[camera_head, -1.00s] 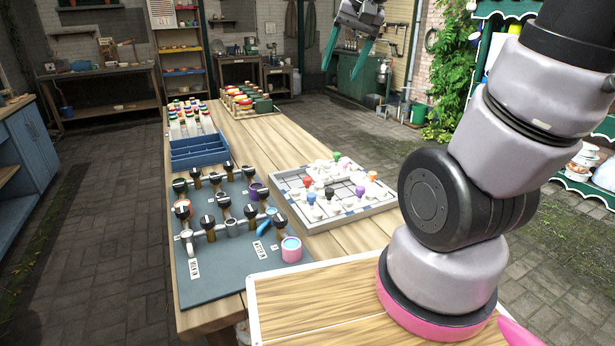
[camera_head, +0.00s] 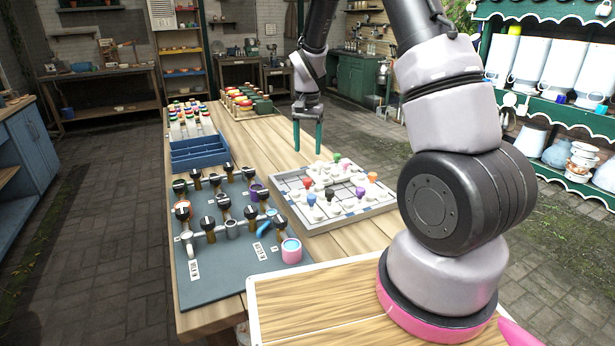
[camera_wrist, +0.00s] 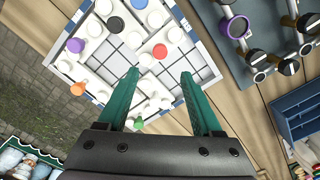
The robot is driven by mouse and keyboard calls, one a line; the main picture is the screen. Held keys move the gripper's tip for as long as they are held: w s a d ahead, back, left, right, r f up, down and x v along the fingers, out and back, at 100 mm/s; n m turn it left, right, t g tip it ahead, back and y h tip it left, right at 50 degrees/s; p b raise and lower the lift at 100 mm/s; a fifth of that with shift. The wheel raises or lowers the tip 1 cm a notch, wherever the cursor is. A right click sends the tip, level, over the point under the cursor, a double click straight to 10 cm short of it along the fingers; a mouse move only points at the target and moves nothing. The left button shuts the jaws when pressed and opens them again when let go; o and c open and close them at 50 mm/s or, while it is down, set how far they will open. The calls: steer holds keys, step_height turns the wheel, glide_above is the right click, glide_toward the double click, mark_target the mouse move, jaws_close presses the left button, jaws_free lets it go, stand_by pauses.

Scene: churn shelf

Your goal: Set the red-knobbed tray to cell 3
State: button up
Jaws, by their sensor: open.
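The white sliding board (camera_head: 380,206) lies on the wooden table and holds several white trays with coloured knobs. The red-knobbed tray (camera_head: 308,182) is at its left side in the head view, near its middle in the wrist view (camera_wrist: 160,51). The black (camera_wrist: 115,24), purple (camera_wrist: 75,45), orange (camera_wrist: 77,89), green (camera_wrist: 138,124) and blue (camera_wrist: 138,4) knobs are around it. My gripper (camera_head: 308,150) is open and empty above the board's far part, fingers pointing down. In the wrist view the red knob shows between the fingers' lines, beyond their tips. I cannot read cell numbers.
A blue divided bin (camera_head: 194,152) and a rack of coloured-cap bottles (camera_head: 190,122) stand behind. Bare wood surrounds the board's far side.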

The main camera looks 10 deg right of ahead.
mark_target(308, 179)
step_height(308, 179, down, 11)
steer(key=shift+r, duration=0.1)
stand_by(0.3)
jaws_close()
steer(key=shift+d, duration=0.1)
stand_by(1.4)
